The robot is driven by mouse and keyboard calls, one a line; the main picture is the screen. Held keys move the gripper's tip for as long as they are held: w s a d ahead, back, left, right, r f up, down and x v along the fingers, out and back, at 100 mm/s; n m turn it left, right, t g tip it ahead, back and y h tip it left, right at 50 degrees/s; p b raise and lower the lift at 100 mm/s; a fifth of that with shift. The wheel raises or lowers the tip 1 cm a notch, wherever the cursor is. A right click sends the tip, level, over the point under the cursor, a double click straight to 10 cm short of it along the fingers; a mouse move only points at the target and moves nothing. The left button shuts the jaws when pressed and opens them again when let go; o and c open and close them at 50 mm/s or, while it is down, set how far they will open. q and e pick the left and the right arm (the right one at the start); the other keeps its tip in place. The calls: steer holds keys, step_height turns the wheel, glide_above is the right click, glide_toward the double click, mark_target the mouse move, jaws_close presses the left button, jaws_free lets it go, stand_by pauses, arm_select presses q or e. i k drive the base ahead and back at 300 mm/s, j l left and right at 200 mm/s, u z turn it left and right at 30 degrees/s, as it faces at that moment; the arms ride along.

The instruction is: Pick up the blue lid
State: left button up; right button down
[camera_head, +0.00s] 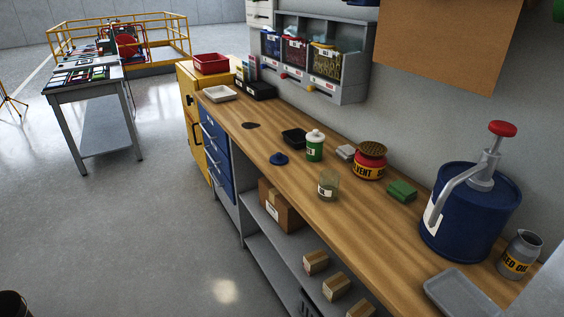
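The blue lid (279,158) lies flat on the wooden workbench (240,120), near its front edge. It is a small round disc with a raised knob. A green and white bottle (314,147) stands just to its right, and a clear jar (328,185) with a label stands nearer to me, apart from the lid. Neither of my grippers shows in the head view.
A black tray (294,138), a red solvent can (369,162), a green sponge-like block (402,191) and a large blue pump drum (470,212) stand on the bench. A dark flat patch (251,125) lies left of the lid. Open floor (130,220) lies left of the bench.

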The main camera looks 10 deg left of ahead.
mark_target(277, 160)
steer(key=i+j+z, duration=0.1)
steer(key=z, duration=0.4)
steer(key=j+z, duration=0.25)
steer(key=z, duration=0.25)
steer(key=j+z, duration=0.25)
steer(key=z, duration=0.25)
steer(key=j+z, duration=0.25)
steer(key=j, duration=0.3)
steer(key=k+j+z, duration=0.1)
steer(key=j+z, duration=0.15)
steer(key=j, duration=0.3)
